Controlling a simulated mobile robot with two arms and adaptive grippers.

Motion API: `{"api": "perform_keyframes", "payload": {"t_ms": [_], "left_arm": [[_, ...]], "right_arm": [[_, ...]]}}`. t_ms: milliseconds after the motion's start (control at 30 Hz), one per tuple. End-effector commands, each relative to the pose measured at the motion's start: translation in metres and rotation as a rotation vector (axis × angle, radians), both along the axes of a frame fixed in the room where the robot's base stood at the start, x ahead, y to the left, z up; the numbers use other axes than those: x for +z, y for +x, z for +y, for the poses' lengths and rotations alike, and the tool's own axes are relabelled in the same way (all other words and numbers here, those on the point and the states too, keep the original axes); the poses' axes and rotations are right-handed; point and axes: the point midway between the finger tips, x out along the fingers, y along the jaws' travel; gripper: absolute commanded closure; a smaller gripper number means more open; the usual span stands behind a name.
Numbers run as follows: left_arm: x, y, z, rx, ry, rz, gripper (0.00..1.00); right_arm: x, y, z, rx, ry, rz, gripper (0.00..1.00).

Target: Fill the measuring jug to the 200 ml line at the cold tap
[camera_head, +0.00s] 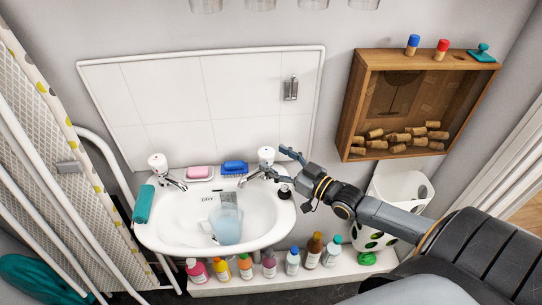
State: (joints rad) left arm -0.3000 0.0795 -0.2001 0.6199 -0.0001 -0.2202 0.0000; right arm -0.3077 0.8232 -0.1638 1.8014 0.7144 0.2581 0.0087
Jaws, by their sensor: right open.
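The measuring jug (228,226), clear with a bluish tint, stands in the white basin (165,232). Its 200 ml line and any water level are too small to tell. The right tap (266,154) has a white knob and a chrome spout over the basin's back edge. The left tap (158,163) looks alike; which one is cold cannot be read. My right gripper (281,162) is open at the right tap, with its fingers pointing at the knob from the right. I cannot tell whether they touch it. My left gripper is out of view.
Pink soap (199,172) and a blue brush (234,168) lie between the taps. A teal rolled cloth (144,203) hangs on the basin's left rim. Several bottles (292,262) line the ledge below. A wooden cork box (405,103) hangs at right above a white bin (402,190).

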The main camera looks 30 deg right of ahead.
Motion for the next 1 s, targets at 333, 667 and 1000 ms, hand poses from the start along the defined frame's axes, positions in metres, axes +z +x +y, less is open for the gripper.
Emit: {"api": "perform_keyframes", "payload": {"t_ms": [333, 667, 1000], "left_arm": [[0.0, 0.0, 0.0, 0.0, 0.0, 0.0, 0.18], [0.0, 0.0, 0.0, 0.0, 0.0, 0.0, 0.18], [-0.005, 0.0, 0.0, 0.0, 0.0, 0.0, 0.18]], "right_arm": [[-0.001, 0.02, 0.006, 0.0, -0.001, 0.002, 0.31], [-0.001, 0.02, 0.006, 0.0, -0.001, 0.002, 0.54], [-0.002, 0.02, 0.005, 0.015, -0.005, 0.0, 0.86]]}}
